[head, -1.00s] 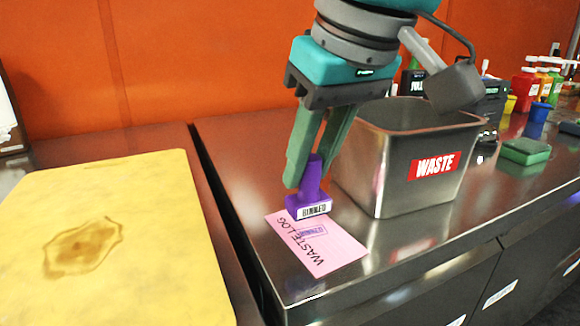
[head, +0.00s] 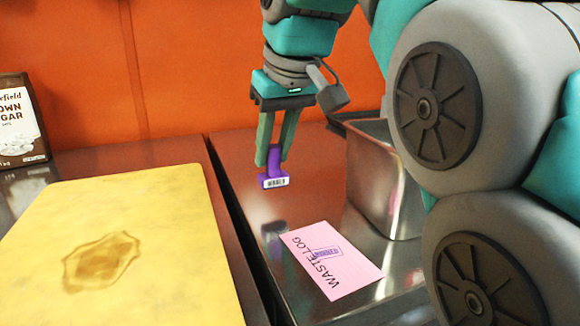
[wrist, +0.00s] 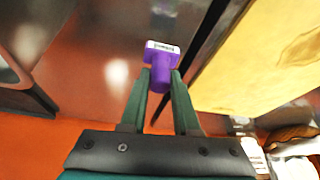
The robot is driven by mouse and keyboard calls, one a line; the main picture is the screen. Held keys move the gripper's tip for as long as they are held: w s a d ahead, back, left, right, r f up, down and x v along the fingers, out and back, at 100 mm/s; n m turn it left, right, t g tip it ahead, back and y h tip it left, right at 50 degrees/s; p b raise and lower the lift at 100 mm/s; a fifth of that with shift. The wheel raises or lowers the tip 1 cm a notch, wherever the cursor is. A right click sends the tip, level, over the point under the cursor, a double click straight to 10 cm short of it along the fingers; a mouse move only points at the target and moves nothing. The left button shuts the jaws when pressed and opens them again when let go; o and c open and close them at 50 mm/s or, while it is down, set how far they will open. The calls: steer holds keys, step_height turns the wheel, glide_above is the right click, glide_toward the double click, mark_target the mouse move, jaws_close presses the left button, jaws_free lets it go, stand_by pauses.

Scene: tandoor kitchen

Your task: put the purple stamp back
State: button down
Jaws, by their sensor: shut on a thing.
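The purple stamp (head: 273,170) is held upright between the green fingers of my gripper (head: 275,150), its labelled base facing down. It hangs above the steel counter, left of and behind the pink waste log card (head: 335,262). In the wrist view the stamp (wrist: 160,68) sits between the fingertips of my gripper (wrist: 162,76), with its white label showing. The card lies flat on the counter and bears a purple stamped mark. The stamp's holder cannot be seen in the current views.
A steel bin (head: 385,195) stands right of the card, partly hidden by my arm. A yellow board (head: 160,215) with a brown stain lies on the left counter, across a dark gap. A brown sugar package (head: 20,120) stands at the far left.

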mark_target(277, 157)
steer(key=shift+f, duration=1.75)
steer(key=shift+f, duration=0.1)
steer(key=shift+f, duration=0.15)
steer(key=c, duration=0.6)
jaws_free()
steer(key=shift+c, duration=0.2)
steer(key=shift+r, duration=0.2)
steer(key=p+v, duration=0.1)
steer(key=v, duration=0.5)
steer(key=shift+r, duration=0.4)
steer(key=shift+s+d+r, duration=0.2)
steer(key=shift+r, duration=0.2)
